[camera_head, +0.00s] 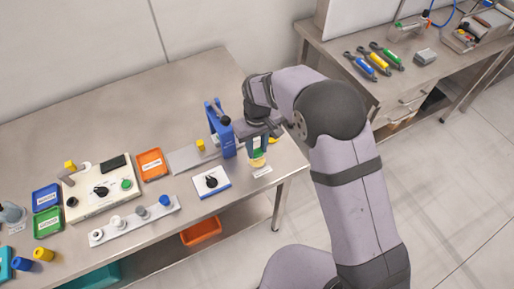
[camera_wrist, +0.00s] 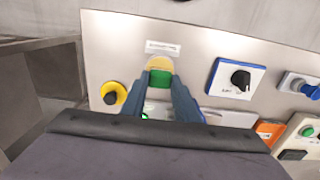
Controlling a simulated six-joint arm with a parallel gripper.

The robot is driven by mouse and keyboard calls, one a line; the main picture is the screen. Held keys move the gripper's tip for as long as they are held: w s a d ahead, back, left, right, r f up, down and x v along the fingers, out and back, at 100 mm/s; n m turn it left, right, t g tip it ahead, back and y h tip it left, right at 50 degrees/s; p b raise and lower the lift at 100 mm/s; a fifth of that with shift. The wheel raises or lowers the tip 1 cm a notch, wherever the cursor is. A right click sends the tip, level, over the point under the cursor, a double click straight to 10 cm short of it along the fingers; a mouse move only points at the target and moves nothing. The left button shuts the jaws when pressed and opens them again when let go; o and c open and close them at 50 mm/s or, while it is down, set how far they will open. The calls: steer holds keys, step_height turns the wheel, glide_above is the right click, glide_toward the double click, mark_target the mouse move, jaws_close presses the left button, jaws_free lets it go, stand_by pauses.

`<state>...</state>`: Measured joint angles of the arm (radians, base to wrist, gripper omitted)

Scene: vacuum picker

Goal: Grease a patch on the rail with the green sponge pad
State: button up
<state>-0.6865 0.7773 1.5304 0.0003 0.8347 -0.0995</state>
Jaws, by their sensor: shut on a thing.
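My gripper (camera_head: 258,148) is over the near right corner of the bench. Its fingers (camera_wrist: 160,84) are closed around a green pad (camera_wrist: 159,77), which also shows as a little green between the fingertips in the head view. A round pale yellow thing (camera_wrist: 159,62) lies right at the pad, just beyond the fingertips; it also shows below the gripper in the head view (camera_head: 258,161). I cannot tell whether the pad touches it. A flat grey strip (camera_head: 183,160) left of the blue stand may be the rail; I cannot tell for sure.
A blue stand (camera_head: 217,126) rises close left of my gripper. A white plate with a black knob (camera_head: 211,182) lies to the left front. A yellow ring with a black knob (camera_wrist: 113,95) is beside the fingers. An orange tray (camera_head: 151,163) stands farther left.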

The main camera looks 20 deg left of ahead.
mark_target(257, 150)
steer(key=shift+r+p, duration=1.65)
steer(key=shift+r, duration=0.8)
steer(key=shift+w+a, duration=0.2)
steer(key=shift+w, duration=0.05)
steer(key=shift+s+d+f+m, duration=0.1)
steer(key=shift+f+m, duration=0.2)
steer(key=shift+f, duration=0.05)
steer(key=s+d+f, duration=0.3)
steer(key=s+d, duration=0.1)
steer(key=w+d+r+m+b, duration=0.1)
steer(key=d+m, duration=0.3)
steer(key=d, duration=0.9)
steer(key=w+d+r+m, duration=0.2)
steer(key=d+r+m, duration=0.1)
steer(key=d, duration=1)
steer(key=shift+d+m+b, duration=0.35)
steer(key=shift+d+m, duration=0.05)
steer(key=shift+m, duration=0.3)
